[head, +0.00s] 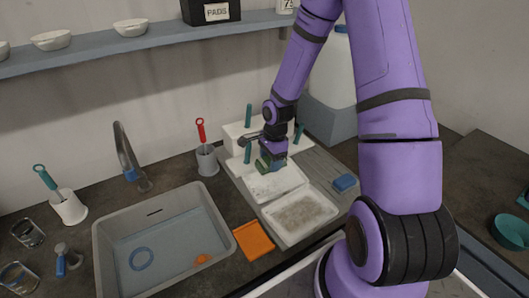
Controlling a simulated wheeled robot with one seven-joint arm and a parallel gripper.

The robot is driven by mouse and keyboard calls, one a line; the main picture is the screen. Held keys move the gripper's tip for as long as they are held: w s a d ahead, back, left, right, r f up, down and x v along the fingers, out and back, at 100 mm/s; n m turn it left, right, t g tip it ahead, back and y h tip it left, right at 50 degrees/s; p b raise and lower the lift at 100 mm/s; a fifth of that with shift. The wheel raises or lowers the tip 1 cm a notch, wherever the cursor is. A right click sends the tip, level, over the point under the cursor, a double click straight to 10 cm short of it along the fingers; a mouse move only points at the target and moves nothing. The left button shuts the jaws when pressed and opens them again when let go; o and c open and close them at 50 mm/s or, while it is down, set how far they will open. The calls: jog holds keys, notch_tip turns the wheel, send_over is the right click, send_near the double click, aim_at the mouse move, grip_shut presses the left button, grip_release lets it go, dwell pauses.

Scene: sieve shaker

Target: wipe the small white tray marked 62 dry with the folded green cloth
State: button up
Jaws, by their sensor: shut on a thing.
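My gripper (272,157) is shut on a folded green cloth (264,166), low over the far end of a small white tray (262,190). The cloth seems to be at the tray's surface, but I cannot tell if it touches. This tray has grey specks or wet marks on it. A second white tray (325,213), with a brownish-grey speckled floor, lies just in front of it. Both lie on a grey ribbed drainboard right of the sink. I cannot read a number on either tray. The gripper hides part of the cloth and the first tray's far end.
A white block with teal-handled tools (249,113) stands just behind my gripper. A blue sponge (345,183) lies to the right, an orange cloth (254,240) near the front. The sink (120,212) and a cup with a red-handled brush (207,160) are to the left.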

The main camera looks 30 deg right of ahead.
jog(key=shift+f+m, duration=0.15)
jog(key=shift+m, duration=0.25)
jog(key=shift+w+f, duration=0.1)
jog(key=shift+f, duration=2.75)
